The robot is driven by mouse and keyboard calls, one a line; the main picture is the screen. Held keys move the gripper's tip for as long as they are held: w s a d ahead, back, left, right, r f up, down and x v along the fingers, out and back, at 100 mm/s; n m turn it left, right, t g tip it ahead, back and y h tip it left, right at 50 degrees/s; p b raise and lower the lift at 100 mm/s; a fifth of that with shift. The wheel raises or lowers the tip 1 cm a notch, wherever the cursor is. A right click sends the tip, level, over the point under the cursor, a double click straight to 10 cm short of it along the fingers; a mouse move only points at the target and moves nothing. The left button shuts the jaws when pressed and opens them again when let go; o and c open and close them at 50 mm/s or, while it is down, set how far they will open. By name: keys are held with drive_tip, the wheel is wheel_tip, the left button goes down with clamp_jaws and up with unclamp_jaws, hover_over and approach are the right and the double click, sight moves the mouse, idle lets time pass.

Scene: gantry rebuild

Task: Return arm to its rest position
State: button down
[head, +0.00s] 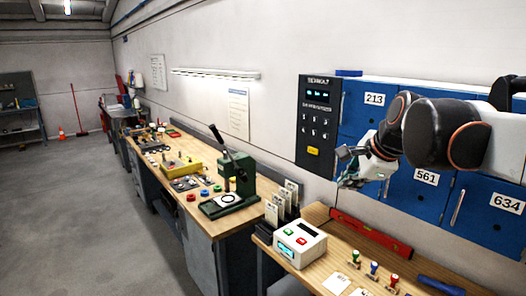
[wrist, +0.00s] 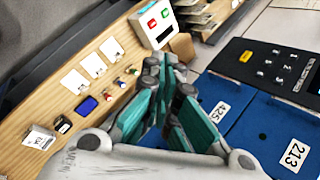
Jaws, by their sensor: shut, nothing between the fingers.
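My gripper (head: 350,168) is at the right in the head view, at the end of my arm, in front of the blue lockers (head: 428,206) and just right of the dark keypad panel (head: 318,122). In the wrist view my gripper (wrist: 165,65) shows its teal finger pads close together at the tips, with nothing held. The fingers hang in the air between the wooden bench (wrist: 75,52) and the lockers, which also show in the wrist view (wrist: 245,130).
Below my gripper, the bench holds a white box with red and green buttons (head: 300,242), several stamps (head: 374,270) and a red level (head: 371,234). A green press (head: 236,180) stands on the farther bench. The grey floor (head: 65,220) at left is open.

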drive_tip(key=s+f+n+h+b, duration=0.1)
drive_tip(key=s+f+n+b, duration=0.6)
drive_tip(key=s+f, duration=0.5)
drive_tip(key=s+f+n+b, duration=0.7)
drive_tip(key=s+f+n, duration=0.5)
drive_tip(key=f, duration=0.8)
drive_tip(key=shift+a+h+b, duration=0.3)
drive_tip(key=shift+h+b, duration=0.05)
drive_tip(key=shift+h, duration=0.05)
